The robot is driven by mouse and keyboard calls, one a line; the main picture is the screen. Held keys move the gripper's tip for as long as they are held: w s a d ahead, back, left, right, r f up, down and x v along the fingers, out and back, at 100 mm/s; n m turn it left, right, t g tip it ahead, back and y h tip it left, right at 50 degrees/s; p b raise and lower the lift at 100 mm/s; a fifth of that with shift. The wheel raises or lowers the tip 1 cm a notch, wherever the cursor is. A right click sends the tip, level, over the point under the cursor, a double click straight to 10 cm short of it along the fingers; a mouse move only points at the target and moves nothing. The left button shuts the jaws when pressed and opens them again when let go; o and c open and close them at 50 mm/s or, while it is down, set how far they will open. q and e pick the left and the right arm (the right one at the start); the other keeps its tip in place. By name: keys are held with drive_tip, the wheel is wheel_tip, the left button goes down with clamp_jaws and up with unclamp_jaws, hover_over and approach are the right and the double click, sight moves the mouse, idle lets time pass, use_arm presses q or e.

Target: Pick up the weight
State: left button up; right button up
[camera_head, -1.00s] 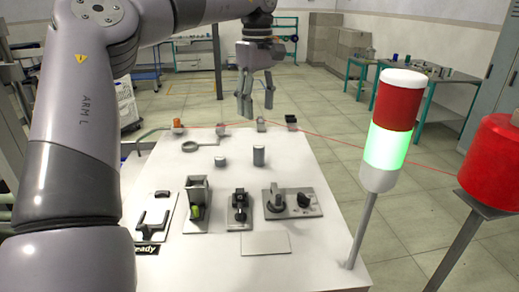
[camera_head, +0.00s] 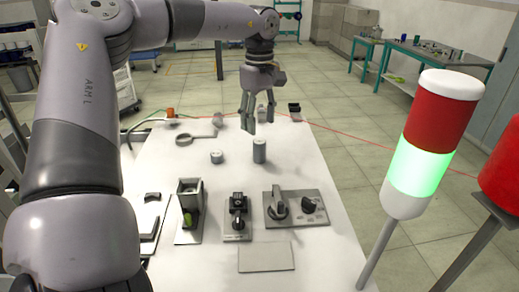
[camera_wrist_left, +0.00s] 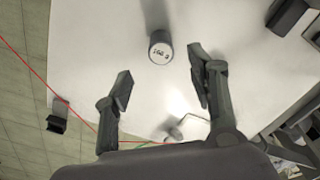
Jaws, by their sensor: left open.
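Two grey cylinders stand on the white table: a taller one (camera_head: 259,151) and a short one (camera_head: 217,157) to its left. In the left wrist view one cylinder with printed marks on its top, apparently the weight (camera_wrist_left: 160,50), sits near the gap between the fingertips. I cannot tell for sure which of the two it is. My left gripper (camera_head: 250,118) is open and empty, above and behind the taller cylinder in the head view. Its two fingers also show spread apart in the left wrist view (camera_wrist_left: 160,72). My right gripper is not seen.
A grey ring (camera_head: 184,140) lies back left. A signal tower (camera_head: 425,150) stands right. A thin red line crosses behind.

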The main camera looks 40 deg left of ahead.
sight(260, 141)
use_arm(q)
drive_tip(key=shift+f, duration=1.25)
drive_tip(key=shift+s+d+f+p, duration=0.1)
drive_tip(key=shift+f+p, duration=0.15)
drive_tip(key=shift+p, duration=0.1)
wheel_tip(260, 141, down, 4)
drive_tip(key=shift+r+p, duration=0.15)
drive_tip(key=shift+p, duration=0.65)
drive_tip(key=shift+f, duration=0.55)
drive_tip(key=shift+d, duration=0.1)
drive_tip(key=shift+c, duration=1.3)
drive_tip(key=c, duration=0.9)
drive_tip(key=shift+r, duration=0.1)
clamp_jaws()
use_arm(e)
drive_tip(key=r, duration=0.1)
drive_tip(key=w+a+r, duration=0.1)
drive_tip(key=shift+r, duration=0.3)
